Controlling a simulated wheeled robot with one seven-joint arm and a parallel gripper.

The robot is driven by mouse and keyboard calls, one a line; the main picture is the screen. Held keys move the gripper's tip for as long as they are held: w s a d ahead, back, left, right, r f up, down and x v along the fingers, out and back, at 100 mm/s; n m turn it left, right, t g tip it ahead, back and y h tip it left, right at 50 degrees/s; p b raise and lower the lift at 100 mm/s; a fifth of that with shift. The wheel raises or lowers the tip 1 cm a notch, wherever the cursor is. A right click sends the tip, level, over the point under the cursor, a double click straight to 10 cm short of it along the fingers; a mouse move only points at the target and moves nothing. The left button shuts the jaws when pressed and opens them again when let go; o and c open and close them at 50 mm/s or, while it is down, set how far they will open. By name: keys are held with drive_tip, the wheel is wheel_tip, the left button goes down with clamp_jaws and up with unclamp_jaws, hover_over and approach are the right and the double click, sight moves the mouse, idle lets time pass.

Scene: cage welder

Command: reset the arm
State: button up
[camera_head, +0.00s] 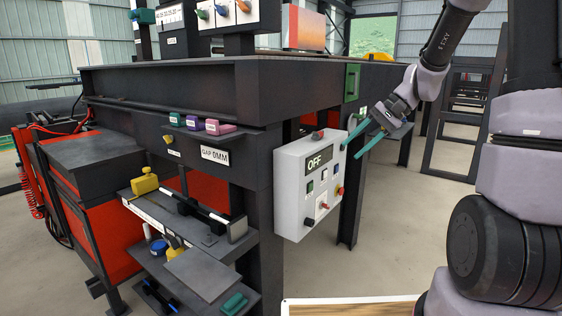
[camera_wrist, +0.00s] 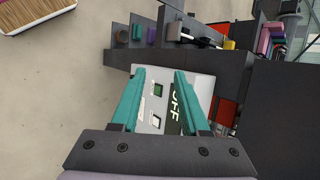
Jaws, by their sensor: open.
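My gripper (camera_head: 357,145) has two teal fingers and is open and empty in the head view. It is at the upper right side of a light grey control box (camera_head: 290,200), and I cannot tell whether a finger touches the box. The box carries a dark OFF label (camera_head: 319,161), several small switches and a red knob (camera_head: 340,190). In the wrist view my gripper (camera_wrist: 158,75) has its fingers apart, with the control box (camera_wrist: 202,84) beyond them. My arm (camera_head: 447,40) reaches in from the upper right.
A dark steel bench (camera_head: 180,90) fills the left and middle, with a shelf holding a yellow tool (camera_head: 144,185). A red and grey machine (camera_head: 90,165) stands at left. A dark frame (camera_head: 440,145) stands behind my gripper. Bare floor (camera_head: 400,240) lies right of the box.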

drive_tip(key=s+d+r+t+h, duration=0.2)
drive_tip(key=s+r, duration=0.4)
drive_tip(key=s, duration=0.3)
drive_tip(key=s+d+r+n+t+h, duration=0.1)
drive_tip(key=s+d+r+t+h, duration=0.1)
drive_tip(key=s+r+t+h, duration=0.2)
drive_tip(key=s+r, duration=0.3)
drive_tip(key=s, duration=0.2)
drive_tip(key=shift+s+d+r, duration=0.15)
drive_tip(key=shift+s+r, duration=0.05)
drive_tip(key=shift+r, duration=0.1)
idle(1.4)
